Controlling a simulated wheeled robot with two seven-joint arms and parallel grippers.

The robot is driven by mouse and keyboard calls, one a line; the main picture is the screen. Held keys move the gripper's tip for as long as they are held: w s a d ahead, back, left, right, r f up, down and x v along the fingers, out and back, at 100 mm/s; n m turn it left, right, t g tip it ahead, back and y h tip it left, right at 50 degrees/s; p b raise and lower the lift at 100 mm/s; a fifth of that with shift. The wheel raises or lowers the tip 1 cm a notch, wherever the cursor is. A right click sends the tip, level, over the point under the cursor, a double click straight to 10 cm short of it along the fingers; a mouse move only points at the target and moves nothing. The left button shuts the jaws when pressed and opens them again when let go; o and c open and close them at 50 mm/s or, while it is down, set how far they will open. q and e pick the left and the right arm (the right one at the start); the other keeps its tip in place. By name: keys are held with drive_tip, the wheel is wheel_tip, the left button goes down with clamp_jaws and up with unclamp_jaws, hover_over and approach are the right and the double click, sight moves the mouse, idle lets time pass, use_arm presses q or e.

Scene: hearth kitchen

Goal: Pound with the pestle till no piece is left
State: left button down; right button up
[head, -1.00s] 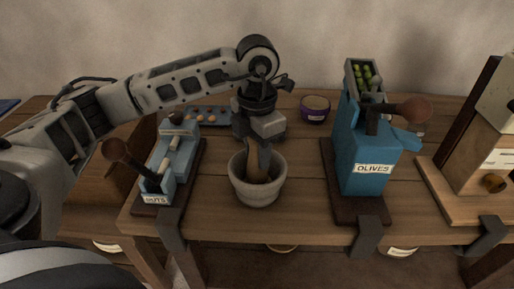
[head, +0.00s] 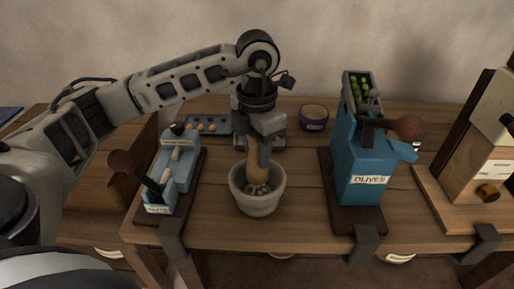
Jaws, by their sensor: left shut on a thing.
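A grey stone mortar (head: 257,203) stands on the wooden table in the middle. Several pale pieces (head: 259,189) show in its bowl. My left gripper (head: 262,146) is above the mortar, shut on the wooden pestle (head: 257,170). The pestle is upright, its lower end within the mortar's mouth near the pieces; I cannot tell whether it touches them. The gripper fingers hide the pestle's upper part. My right gripper is not in view.
A blue olive machine (head: 362,155) with a lever stands right of the mortar. A smaller blue lever device (head: 171,170) stands left. Behind are a blue tray of round items (head: 206,124) and a purple tub (head: 313,118). A wooden device (head: 470,165) is far right.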

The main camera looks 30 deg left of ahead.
sight(257, 162)
use_arm(q)
drive_tip(key=shift+f, duration=0.2)
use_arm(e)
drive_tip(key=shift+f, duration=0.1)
use_arm(q)
drive_tip(key=shift+f, duration=0.1)
wheel_tip(257, 162, down, 3)
drive_tip(key=b, duration=0.3)
drive_tip(key=shift+f, duration=0.2)
drive_tip(key=shift+s+r, duration=0.1)
drive_tip(key=shift+r, duration=0.15)
wheel_tip(257, 162, up, 4)
drive_tip(key=p, duration=0.3)
drive_tip(key=shift+r, duration=0.2)
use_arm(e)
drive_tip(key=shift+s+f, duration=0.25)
use_arm(q)
drive_tip(key=shift+f, duration=0.1)
drive_tip(key=shift+f+b, duration=0.45)
drive_tip(key=shift+f, duration=0.15)
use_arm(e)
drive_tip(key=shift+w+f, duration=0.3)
